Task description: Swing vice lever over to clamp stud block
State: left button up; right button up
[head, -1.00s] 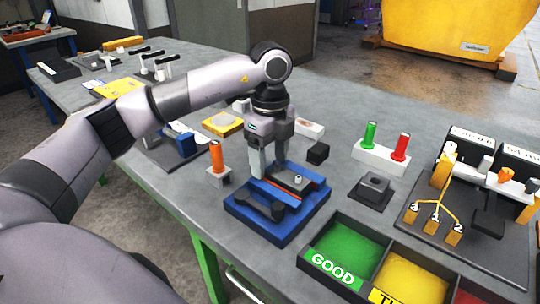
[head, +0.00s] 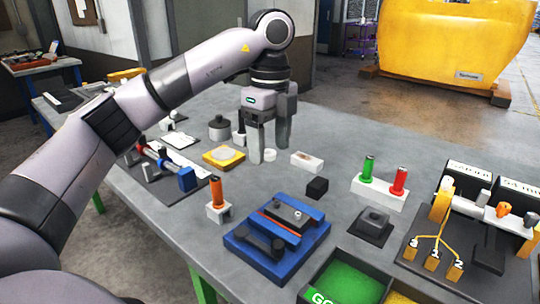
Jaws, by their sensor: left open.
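The blue vice (head: 258,258) sits on the grey table in the lower middle of the head view. Its dark lever (head: 262,239) lies across the front part of the vice, with a round knob at each end. The stud block (head: 289,216), a grey block with a small light stud, lies between the blue jaws next to a red-orange strip. My left gripper (head: 269,155) is open and empty, pointing down above the table behind the vice, apart from it. My right gripper is not in view.
An orange-handled tool in a stand (head: 217,205) is left of the vice. A black block (head: 317,187) lies behind it. The green GOOD tray (head: 345,285) is close at the front right. A grey block fixture (head: 372,222) and a white stand (head: 378,192) are to the right.

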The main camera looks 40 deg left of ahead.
aim_at(242, 233)
jog(key=k, duration=1)
